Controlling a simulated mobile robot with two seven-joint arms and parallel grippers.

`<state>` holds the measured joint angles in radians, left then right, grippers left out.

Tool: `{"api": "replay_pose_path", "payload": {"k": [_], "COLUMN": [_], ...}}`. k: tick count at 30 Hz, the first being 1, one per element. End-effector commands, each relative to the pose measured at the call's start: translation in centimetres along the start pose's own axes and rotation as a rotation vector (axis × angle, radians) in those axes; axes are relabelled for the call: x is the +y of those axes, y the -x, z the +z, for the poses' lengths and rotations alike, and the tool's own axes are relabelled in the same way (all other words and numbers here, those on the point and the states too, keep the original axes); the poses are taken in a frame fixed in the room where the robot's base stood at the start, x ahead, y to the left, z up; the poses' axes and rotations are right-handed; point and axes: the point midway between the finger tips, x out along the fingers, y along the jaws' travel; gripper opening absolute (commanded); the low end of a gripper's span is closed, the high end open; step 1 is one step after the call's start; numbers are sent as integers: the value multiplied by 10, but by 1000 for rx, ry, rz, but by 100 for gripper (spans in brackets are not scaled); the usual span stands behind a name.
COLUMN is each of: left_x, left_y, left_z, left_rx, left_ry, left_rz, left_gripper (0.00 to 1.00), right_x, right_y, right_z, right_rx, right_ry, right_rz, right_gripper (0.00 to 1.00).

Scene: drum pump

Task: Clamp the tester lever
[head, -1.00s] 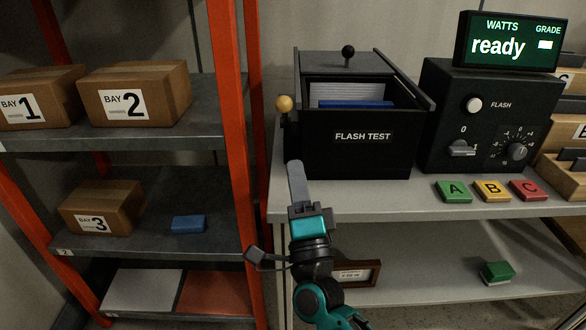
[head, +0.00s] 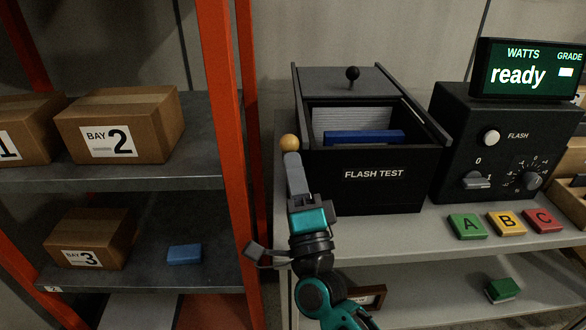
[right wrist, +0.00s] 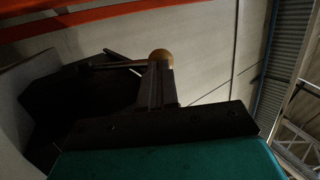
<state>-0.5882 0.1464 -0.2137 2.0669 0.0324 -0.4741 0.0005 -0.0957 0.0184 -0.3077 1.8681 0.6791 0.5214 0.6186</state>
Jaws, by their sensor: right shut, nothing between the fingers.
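The FLASH TEST box (head: 372,180) is black and stands on the bench with its top open at the front. A blue panel (head: 362,137) lies inside it. The tester lever ends in a yellow ball knob (head: 289,143) at the box's left side. My right gripper (head: 292,158) is shut and empty, its fingertips just below the knob in the head view. In the right wrist view the knob (right wrist: 161,57) shows just beyond the fingertips, with the lever rod running left from it. I cannot tell whether they touch. My left gripper is out of view.
A black meter box (head: 485,140) with a "ready" display (head: 525,72) stands right of the tester. Green A, yellow B and red C blocks (head: 505,223) lie in front of it. An orange shelf post (head: 222,130) stands close left of my right arm.

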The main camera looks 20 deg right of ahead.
Motion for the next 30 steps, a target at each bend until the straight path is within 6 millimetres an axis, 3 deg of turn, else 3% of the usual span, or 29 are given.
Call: {"api": "replay_pose_path", "payload": {"k": [7,15,20,30], "left_x": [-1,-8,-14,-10], "left_y": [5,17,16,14], "left_z": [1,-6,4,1], "left_rx": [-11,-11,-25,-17], "left_ry": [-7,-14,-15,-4], "left_rz": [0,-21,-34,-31], "left_gripper": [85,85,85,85], "right_x": [-4,-19,-16,-16], "right_y": [-6,-34,-35,-34], "right_z": [-1,-6,-6,-5], "right_rx": [0,0,0,0], "right_ry": [0,0,0,0], "right_rz": [-1,-1,0,0], "right_gripper": [0,0,0,0]}}
